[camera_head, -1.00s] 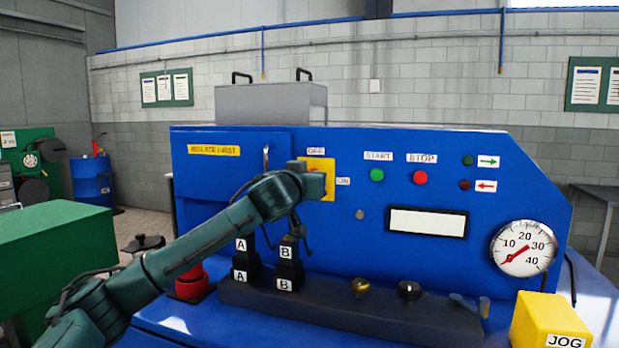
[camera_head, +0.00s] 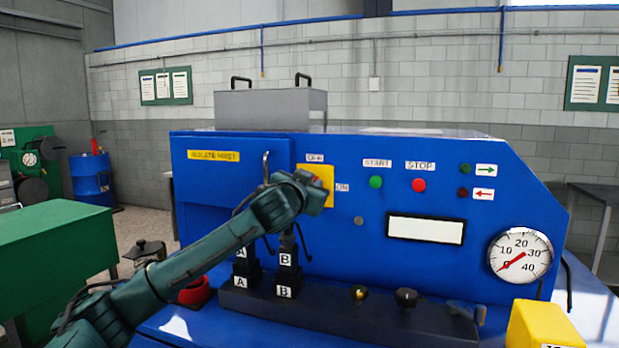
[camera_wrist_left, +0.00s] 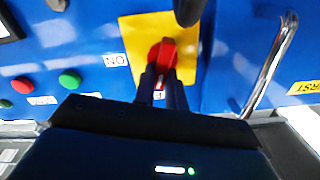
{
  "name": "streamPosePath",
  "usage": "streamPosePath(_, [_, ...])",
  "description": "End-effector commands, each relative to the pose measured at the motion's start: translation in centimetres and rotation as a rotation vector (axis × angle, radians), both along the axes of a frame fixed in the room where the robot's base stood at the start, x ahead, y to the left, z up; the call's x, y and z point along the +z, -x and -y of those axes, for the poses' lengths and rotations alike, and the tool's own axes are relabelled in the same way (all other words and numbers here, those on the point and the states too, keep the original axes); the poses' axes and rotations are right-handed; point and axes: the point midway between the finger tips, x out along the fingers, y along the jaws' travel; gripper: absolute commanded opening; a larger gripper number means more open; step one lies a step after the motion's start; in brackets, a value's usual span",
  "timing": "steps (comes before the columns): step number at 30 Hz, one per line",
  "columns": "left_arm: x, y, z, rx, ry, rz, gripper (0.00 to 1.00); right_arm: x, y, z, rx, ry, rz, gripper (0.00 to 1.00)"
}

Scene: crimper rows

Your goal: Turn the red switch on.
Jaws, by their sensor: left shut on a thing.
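The red switch (camera_wrist_left: 163,54) sits on a yellow plate (camera_wrist_left: 136,30) on the blue panel. In the left wrist view, which shows the labels upside down, its handle runs roughly toward the partly hidden label below it. The ON label (camera_wrist_left: 116,60) is off to the side. My left gripper (camera_wrist_left: 160,80) is shut on the red switch. The handle's exact angle is hard to tell. My right gripper is in neither view.
A metal handle (camera_wrist_left: 272,62) stands out from the panel close beside the plate. Green START (camera_head: 376,182) and red STOP (camera_head: 419,185) buttons are to the right. Levers marked A and B (camera_head: 285,270) stand below my left arm.

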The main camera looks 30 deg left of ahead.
Motion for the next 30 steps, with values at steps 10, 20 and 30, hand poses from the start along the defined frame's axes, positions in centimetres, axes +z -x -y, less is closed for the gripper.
streamPosePath(10, [0.0,-0.1,0.4,0.000,-0.321,-0.081,0.00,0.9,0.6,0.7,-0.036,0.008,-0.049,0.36])
streamPosePath(20, [-0.5,-0.2,0.6,0.001,-0.627,-0.152,0.00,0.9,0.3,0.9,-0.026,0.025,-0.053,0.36])
streamPosePath(30, [-1.0,-0.2,0.8,0.002,-0.927,-0.224,0.00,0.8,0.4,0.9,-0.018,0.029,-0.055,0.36])
